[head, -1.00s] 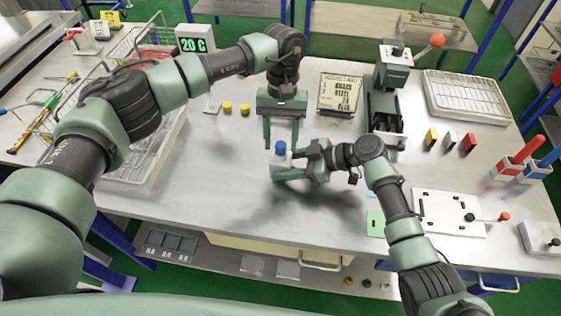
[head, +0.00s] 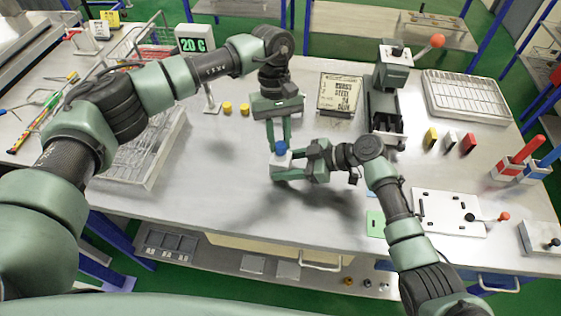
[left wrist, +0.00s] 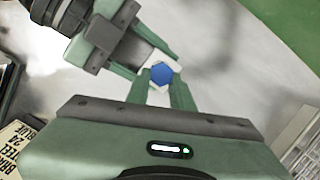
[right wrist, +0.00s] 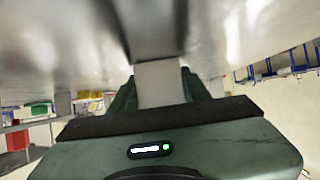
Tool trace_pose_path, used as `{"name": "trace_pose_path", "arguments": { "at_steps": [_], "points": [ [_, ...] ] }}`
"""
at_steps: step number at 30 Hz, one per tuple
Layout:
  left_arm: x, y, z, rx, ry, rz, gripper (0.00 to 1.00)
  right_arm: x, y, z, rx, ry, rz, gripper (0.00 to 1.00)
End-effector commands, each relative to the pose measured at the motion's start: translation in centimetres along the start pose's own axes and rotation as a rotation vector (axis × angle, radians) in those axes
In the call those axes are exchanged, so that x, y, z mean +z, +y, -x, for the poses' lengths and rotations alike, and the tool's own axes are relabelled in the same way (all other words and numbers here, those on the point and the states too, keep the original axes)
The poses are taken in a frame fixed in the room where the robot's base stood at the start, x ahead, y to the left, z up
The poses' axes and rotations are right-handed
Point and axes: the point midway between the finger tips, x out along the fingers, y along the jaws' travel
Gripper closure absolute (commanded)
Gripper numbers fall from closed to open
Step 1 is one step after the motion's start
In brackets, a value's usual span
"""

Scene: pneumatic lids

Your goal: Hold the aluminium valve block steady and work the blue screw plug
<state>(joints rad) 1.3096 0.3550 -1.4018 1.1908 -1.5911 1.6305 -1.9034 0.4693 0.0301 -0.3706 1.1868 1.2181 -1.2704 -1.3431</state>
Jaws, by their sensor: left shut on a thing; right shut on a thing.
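The aluminium valve block (head: 279,161) is a small pale block held above the bench. The blue screw plug (head: 281,147) stands on its top and also shows in the left wrist view (left wrist: 161,73). My right gripper (head: 283,168) reaches in from the right and is shut on the block. The block (right wrist: 158,82) also shows between its fingers in the right wrist view. My left gripper (head: 280,142) comes down from behind and is shut on the plug, with a finger at either side. The plug's thread is hidden.
Two yellow caps (head: 236,107) and a labelled box (head: 340,94) stand behind. A press-like fixture (head: 387,90) is at the back right, a wire basket (head: 146,172) at the left. A white plate (head: 446,212) lies at the right. The front middle of the bench is clear.

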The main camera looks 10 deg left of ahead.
Motion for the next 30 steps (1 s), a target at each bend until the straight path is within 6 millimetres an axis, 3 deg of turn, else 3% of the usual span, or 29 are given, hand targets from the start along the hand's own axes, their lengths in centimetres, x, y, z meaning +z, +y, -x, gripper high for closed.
{"name": "trace_pose_path", "arguments": {
  "at_steps": [1,6,17,30],
  "points": [
    [0.04,-0.2,-0.12,0.016,-0.003,0.065,1.0,0.8,-0.35,-0.2,-0.008,-0.013,-0.008,0.88],
    [0.05,-0.25,-0.05,0.05,-0.002,0.198,1.0,0.79,-0.35,-0.2,-0.007,-0.013,-0.008,0.88],
    [0.04,-0.37,-0.08,0.062,-0.001,0.248,1.0,0.77,-0.33,-0.2,-0.007,-0.013,-0.007,0.88],
    [0.52,-0.99,-0.17,0.21,-0.002,0.827,1.0,0.75,-0.32,-0.2,-0.007,-0.012,-0.007,0.88]
  ]
}}
